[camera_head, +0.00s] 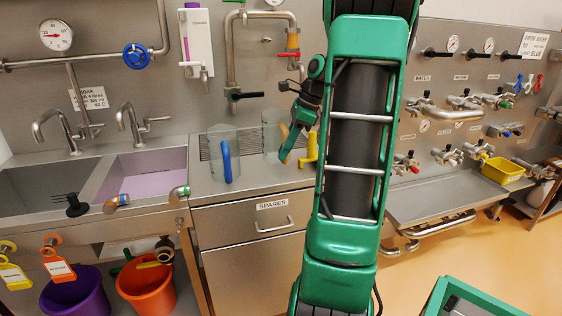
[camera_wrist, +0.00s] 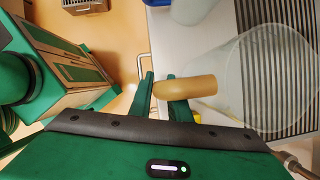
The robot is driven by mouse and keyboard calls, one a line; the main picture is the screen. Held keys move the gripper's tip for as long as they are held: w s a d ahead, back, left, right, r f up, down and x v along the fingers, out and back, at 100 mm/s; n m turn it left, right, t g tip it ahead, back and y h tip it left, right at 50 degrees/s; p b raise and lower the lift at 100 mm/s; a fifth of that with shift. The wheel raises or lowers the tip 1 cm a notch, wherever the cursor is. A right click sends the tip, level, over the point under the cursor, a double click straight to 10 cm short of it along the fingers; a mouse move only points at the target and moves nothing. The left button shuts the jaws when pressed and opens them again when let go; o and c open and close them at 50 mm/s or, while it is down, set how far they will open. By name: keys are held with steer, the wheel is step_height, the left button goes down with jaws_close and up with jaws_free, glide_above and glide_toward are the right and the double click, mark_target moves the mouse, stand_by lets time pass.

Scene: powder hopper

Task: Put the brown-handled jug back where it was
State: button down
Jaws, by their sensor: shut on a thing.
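The brown-handled jug is clear; its body (camera_head: 271,128) stands out behind the blue-handled jug (camera_head: 215,155) at the back of the counter, partly hidden by my arm. In the wrist view its clear body (camera_wrist: 262,75) is at the right, over the slatted grate, with its brown handle (camera_wrist: 190,87) towards my fingers. My gripper (camera_wrist: 160,80) is shut on that handle; it also shows in the head view (camera_head: 291,128). I cannot tell whether the jug's base touches the grate.
A yellow handle (camera_head: 310,148) shows beside my arm. The ribbed grate (camera_wrist: 300,65) lies at the back of the counter (camera_head: 245,182). Sinks are at the left, pipes and a dispenser (camera_head: 196,40) on the wall behind. The counter's front strip is clear.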

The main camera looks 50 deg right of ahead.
mark_target(285, 163)
steer(key=shift+f, duration=1.9)
steer(key=c, duration=1.7)
jaws_free()
steer(key=shift+o, duration=0.2)
